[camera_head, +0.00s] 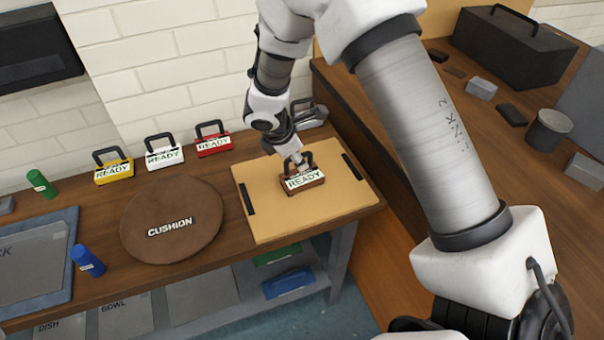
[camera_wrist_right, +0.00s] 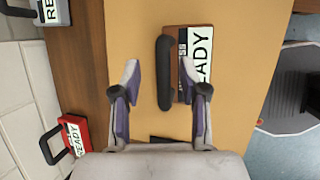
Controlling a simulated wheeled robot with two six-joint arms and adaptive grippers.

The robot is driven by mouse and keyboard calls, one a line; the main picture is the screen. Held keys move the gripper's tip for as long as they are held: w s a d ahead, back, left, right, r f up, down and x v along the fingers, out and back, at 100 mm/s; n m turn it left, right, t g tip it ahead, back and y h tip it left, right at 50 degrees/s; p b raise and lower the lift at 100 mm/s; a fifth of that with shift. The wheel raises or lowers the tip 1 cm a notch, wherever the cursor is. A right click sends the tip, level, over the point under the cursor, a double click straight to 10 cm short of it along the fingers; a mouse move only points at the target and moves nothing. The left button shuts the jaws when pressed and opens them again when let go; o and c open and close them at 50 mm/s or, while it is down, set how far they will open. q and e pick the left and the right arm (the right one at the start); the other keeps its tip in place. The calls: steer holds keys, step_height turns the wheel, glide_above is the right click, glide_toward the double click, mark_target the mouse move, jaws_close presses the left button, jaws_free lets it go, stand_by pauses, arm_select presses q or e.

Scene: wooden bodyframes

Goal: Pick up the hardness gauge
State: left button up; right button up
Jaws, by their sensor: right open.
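The gauge (camera_head: 304,182) is a small brown block with a white READY label and a black loop handle. It stands on the tan board on the bench. In the right wrist view the gauge (camera_wrist_right: 189,62) has a label partly hidden by a finger; the letters "SS" show above READY. My right gripper (camera_head: 299,161) is over the gauge, its fingers (camera_wrist_right: 159,72) open on either side of the black handle (camera_wrist_right: 163,85). Whether a finger touches the handle I cannot tell. My left gripper is not in view.
Yellow (camera_head: 114,171), white (camera_head: 164,155) and red (camera_head: 213,145) READY blocks with handles stand along the wall. A round brown cushion (camera_head: 172,244) lies left of the tan board (camera_head: 262,230). A grey handled item (camera_head: 312,118) stands behind the board. Black strips (camera_head: 249,199) edge the board.

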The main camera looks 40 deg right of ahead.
steer(key=shift+d+f, duration=0.2)
steer(key=shift+f, duration=0.15)
steer(key=shift+s+a+r, duration=0.15)
steer(key=shift+a+r, duration=0.05)
jaws_close()
